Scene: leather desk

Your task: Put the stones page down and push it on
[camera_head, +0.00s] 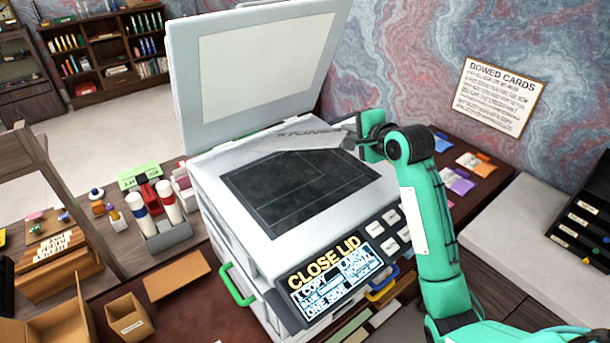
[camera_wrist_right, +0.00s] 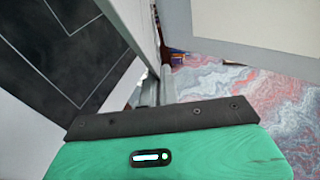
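The stones page (camera_head: 312,139) is a pale sheet with "STONES" lettering, tilted above the back of the copier's dark glass (camera_head: 290,195). My right gripper (camera_head: 358,138) is at the page's right end and appears shut on it. In the right wrist view, the page (camera_wrist_right: 143,28) shows as a thin pale strip running down to the fingers (camera_wrist_right: 154,88). The copier lid (camera_head: 185,90) stands open behind the glass. The copier's display (camera_head: 335,278) reads "CLOSE LID". My left gripper is out of view.
A green handle (camera_head: 237,287) sticks out at the copier's front left. A holder with white rolls (camera_head: 168,202) stands to the left. Coloured packets (camera_head: 457,182) lie on the desk behind my right arm. A sign headed "BOWED CARDS" (camera_head: 498,95) hangs on the wall.

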